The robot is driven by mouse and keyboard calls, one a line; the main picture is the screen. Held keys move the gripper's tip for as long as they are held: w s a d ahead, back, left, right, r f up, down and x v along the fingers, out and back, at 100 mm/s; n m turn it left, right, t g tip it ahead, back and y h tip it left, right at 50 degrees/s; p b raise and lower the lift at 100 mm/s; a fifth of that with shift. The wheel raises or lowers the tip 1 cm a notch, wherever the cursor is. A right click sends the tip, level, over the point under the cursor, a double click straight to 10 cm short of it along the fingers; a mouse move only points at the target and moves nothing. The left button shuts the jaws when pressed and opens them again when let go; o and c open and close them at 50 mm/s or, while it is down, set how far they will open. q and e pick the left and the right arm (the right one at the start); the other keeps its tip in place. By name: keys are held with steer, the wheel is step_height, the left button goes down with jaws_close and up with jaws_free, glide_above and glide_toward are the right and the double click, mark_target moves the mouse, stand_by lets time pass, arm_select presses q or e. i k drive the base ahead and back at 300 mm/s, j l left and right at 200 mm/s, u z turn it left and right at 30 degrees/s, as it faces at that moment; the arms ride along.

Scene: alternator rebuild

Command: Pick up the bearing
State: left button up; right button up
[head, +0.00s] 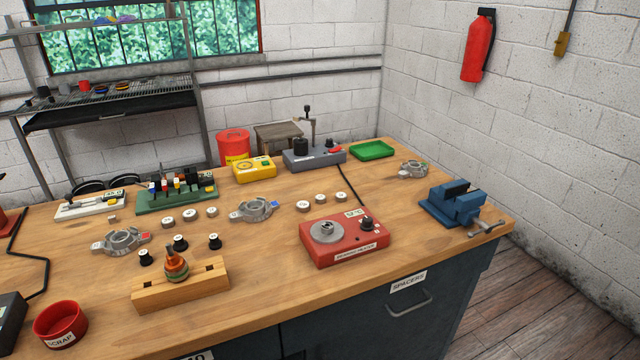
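Neither of my grippers shows in the head view. Several small pale discs with dark marks on top, possibly bearings, stand on the workbench (270,290). One group (190,215) is left of the middle housing and another group (320,199) is right of it. Their marks are too small to read, so I cannot tell which is the bearing. A grey round part (326,230) sits on top of the red box (345,252). Metal housings lie at the left (122,240), the middle (254,209) and the back right (413,169).
A wooden block (205,287) holds a copper-wound rotor (176,266), with black knob-like parts (180,243) behind. A red scrap bowl (61,325) is front left, a blue vise (455,204) right. A green tray (373,150) and grey press (314,158) stand behind. The front middle is clear.

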mark_target(326, 227)
steer(key=i+l+u, duration=0.15)
steer(key=i+l, duration=0.45)
steer(key=u, duration=1.1)
